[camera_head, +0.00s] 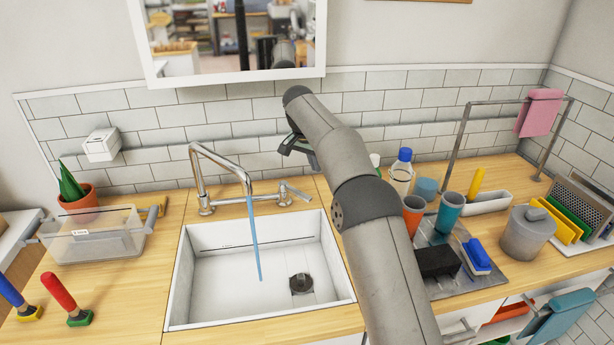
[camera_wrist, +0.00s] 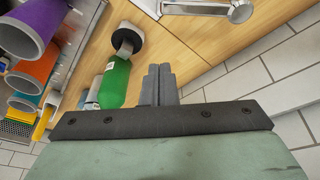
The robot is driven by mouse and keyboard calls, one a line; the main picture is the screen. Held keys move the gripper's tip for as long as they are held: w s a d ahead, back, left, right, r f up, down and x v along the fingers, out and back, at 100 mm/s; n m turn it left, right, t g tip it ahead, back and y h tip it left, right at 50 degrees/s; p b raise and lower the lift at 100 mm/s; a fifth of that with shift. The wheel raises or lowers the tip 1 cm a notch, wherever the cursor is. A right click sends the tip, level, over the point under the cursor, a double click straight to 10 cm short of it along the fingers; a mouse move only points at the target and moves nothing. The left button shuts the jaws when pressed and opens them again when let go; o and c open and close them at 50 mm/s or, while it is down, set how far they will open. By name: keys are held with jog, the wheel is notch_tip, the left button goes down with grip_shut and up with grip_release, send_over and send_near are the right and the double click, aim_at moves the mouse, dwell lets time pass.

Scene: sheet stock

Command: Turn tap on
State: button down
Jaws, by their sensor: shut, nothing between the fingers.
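The chrome tap (camera_head: 201,180) stands on the wooden counter behind the white sink (camera_head: 178,285). A blue stream of water (camera_head: 254,240) runs from its spout down into the basin. Its lever (camera_head: 293,192) is at the right end of the tap and slants outward. Part of the chrome tap (camera_wrist: 205,8) shows at the top of the wrist view, with a round end at the right. My gripper (camera_head: 290,147) is above and behind the lever, partly hidden by my arm. In the wrist view its fingers (camera_wrist: 159,82) are shut and empty, apart from the tap.
A green bottle (camera_wrist: 115,82) stands close beside my fingers in the wrist view. A blue-capped bottle (camera_head: 401,172), an orange cup (camera_head: 412,212) and a blue cup (camera_head: 449,212) stand right of the sink. The tiled wall (camera_head: 150,168) is close behind.

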aim_at(295, 192)
jog(key=shift+m, duration=0.6)
jog(key=w+f, duration=0.1)
jog(key=f, duration=0.2)
jog(key=w+f+p, duration=0.1)
jog(key=w+f, duration=0.1)
jog(key=f, duration=0.1)
jog(key=w+f+p, duration=0.1)
jog(key=f, duration=0.3)
jog(key=shift+w+a, duration=0.1)
jog(key=shift+w, duration=0.2)
jog(key=shift+s+a+r, duration=0.1)
jog(key=shift+s+a, duration=0.3)
jog(key=shift+s, duration=0.2)
jog(key=shift+s+a+r, duration=0.1)
jog(key=shift+s+a, duration=0.3)
jog(key=shift+s, duration=0.2)
jog(key=shift+s+a+f+p, duration=0.2)
jog(key=shift+s+a+p, duration=0.1)
jog(key=shift+s, duration=0.1)
